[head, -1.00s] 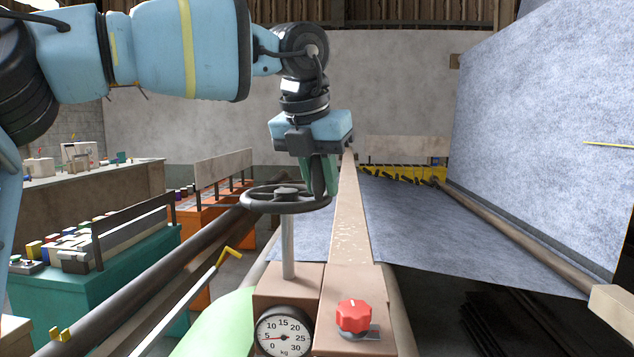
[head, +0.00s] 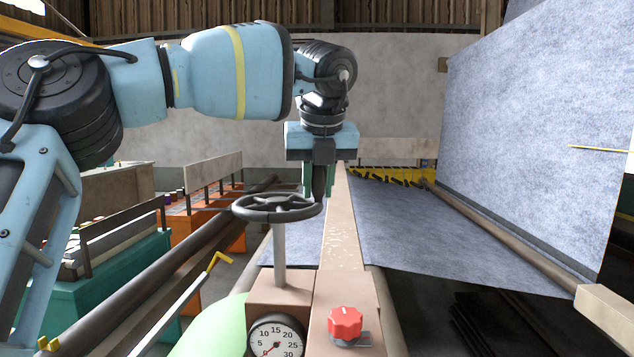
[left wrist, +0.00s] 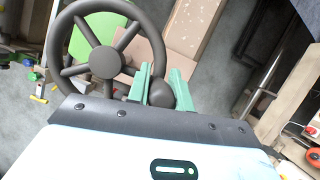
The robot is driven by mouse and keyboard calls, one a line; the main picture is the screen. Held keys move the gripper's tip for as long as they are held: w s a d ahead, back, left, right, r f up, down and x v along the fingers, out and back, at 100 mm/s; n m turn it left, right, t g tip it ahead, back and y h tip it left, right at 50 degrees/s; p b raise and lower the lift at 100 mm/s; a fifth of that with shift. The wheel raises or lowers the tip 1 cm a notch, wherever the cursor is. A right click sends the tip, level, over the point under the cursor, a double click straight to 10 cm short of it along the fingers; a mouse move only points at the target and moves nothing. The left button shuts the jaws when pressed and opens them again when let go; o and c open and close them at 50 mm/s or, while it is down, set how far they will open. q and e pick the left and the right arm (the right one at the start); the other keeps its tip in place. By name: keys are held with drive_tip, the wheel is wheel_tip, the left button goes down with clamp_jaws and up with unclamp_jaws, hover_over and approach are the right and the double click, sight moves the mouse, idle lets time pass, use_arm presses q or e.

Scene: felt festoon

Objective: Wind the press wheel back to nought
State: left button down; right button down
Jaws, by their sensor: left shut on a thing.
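The dark spoked press wheel (head: 277,207) sits level on a grey post, left of the pale beam. It also shows in the left wrist view (left wrist: 105,62). My left gripper (head: 318,182) points down at the wheel's right side. Its green fingers stand on either side of the wheel's dark upright handle (left wrist: 163,92) and are shut on it. The round kg dial (head: 276,338) is at the base of the post, cut by the bottom edge. Its red needle points low left, near the bottom of the scale at nought. My right gripper is out of view.
A red knob (head: 345,322) stands on the block beside the dial. Grey felt (head: 420,225) lies to the right, with a hanging sheet (head: 545,130) behind. A yellow-ended lever (head: 185,305) and teal cabinet (head: 120,275) are at left.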

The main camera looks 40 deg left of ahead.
use_arm(q)
drive_tip(key=shift+r, duration=0.1)
drive_tip(key=c, duration=1.3)
unclamp_jaws()
drive_tip(key=shift+o, duration=0.2)
drive_tip(key=p+v, duration=0.1)
drive_tip(key=v, duration=0.6)
drive_tip(key=shift+r, duration=0.3)
drive_tip(key=shift+d, duration=0.1)
